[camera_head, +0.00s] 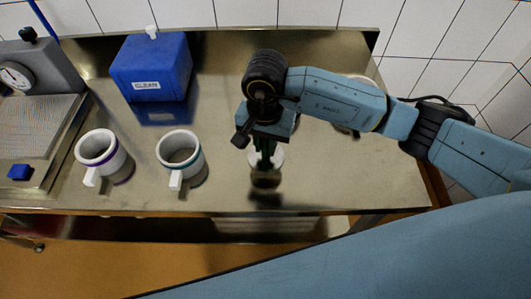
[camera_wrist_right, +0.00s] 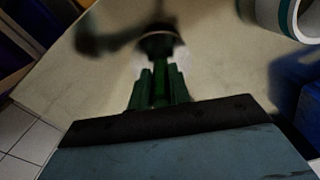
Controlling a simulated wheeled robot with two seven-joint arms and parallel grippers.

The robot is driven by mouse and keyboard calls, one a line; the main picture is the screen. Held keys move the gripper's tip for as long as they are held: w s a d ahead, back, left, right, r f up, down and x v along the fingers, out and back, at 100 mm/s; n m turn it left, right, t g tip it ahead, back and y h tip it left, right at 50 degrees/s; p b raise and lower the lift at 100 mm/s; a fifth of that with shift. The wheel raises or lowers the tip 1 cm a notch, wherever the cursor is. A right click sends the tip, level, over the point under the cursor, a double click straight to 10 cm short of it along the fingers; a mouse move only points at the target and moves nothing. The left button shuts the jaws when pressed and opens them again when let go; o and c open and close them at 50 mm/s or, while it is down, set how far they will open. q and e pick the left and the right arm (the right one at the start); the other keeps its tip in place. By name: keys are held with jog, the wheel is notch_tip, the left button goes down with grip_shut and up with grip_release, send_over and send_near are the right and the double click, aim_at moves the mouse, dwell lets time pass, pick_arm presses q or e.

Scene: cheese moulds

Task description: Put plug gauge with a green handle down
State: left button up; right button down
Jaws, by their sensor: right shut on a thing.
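The plug gauge with a green handle (camera_wrist_right: 159,88) is between the fingers of my right gripper (camera_wrist_right: 160,84) in the right wrist view. My right gripper (camera_head: 262,150) is shut on the handle and points down at the steel table. The gauge's pale lower end (camera_head: 265,160) shows below the fingers in the head view, with a dark reflection under it. I cannot tell whether it touches the table. My left gripper is not in view.
Two white moulds, one with a purple band (camera_head: 104,157) and one with a teal band (camera_head: 181,156), stand left of the gripper. A blue CLEAN box (camera_head: 151,68) stands behind them. A dial device (camera_head: 18,76) is far left. The steel table (camera_head: 340,185) is clear at front right.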

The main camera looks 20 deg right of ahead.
aim_at(265, 157)
jog(key=shift+f, duration=2)
jog(key=shift+f, duration=0.2)
jog(key=c, duration=1.3)
grip_release()
jog(key=shift+r, duration=0.15)
notch_tip(265, 157, up, 12)
jog(key=shift+r, duration=0.1)
